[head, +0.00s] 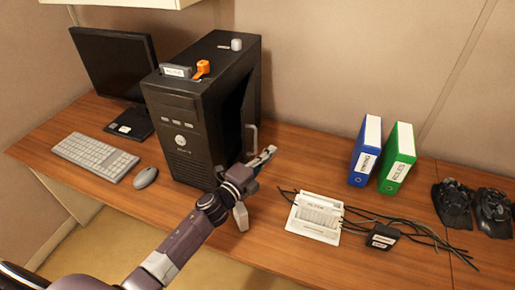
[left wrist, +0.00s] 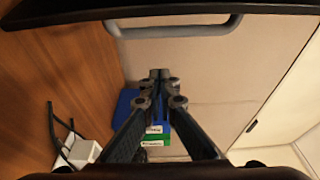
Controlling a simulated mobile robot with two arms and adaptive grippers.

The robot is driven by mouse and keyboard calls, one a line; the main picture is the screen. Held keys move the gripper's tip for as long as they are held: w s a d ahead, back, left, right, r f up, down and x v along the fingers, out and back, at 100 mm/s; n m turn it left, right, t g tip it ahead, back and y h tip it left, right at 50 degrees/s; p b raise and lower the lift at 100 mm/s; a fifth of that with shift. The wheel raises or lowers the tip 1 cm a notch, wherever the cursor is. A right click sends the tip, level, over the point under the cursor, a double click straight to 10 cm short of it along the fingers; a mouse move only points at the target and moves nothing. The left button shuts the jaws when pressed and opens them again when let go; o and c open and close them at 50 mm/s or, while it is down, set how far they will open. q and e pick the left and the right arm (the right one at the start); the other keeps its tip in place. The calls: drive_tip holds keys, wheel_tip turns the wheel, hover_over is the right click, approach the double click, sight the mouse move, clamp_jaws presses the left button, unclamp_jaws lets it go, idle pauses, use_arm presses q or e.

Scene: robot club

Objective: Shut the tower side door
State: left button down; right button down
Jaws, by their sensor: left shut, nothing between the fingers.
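The black computer tower (head: 185,125) stands upright on the desk in the head view. Its right side is dark, with a grey bar handle (head: 252,138) sticking out towards the back. I cannot tell how far the side door stands open. In the left wrist view the same handle (left wrist: 172,28) crosses the top, on a dark panel edge (left wrist: 75,12). My left gripper (head: 268,153) is shut and empty, just right of the tower and close to the handle. Its fingertips (left wrist: 160,75) appear below the handle in the left wrist view, not around it. My right gripper is out of view.
A blue binder (head: 364,158) and a green binder (head: 397,165) stand further right. A white cable box (head: 313,222) and loose black cables lie in front of them. A monitor (head: 112,70), keyboard (head: 95,157) and mouse (head: 145,178) are left of the tower.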

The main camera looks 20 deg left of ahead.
use_arm(q)
drive_tip(key=a+p, duration=0.1)
drive_tip(key=a, duration=0.3)
drive_tip(key=shift+s, duration=0.1)
drive_tip(key=a, duration=0.2)
drive_tip(key=s+a, duration=0.1)
drive_tip(key=a, duration=0.1)
drive_tip(key=shift+s+a+b, duration=0.15)
drive_tip(key=shift+a+b, duration=0.15)
drive_tip(key=shift+a, duration=0.1)
drive_tip(key=shift+d, duration=0.1)
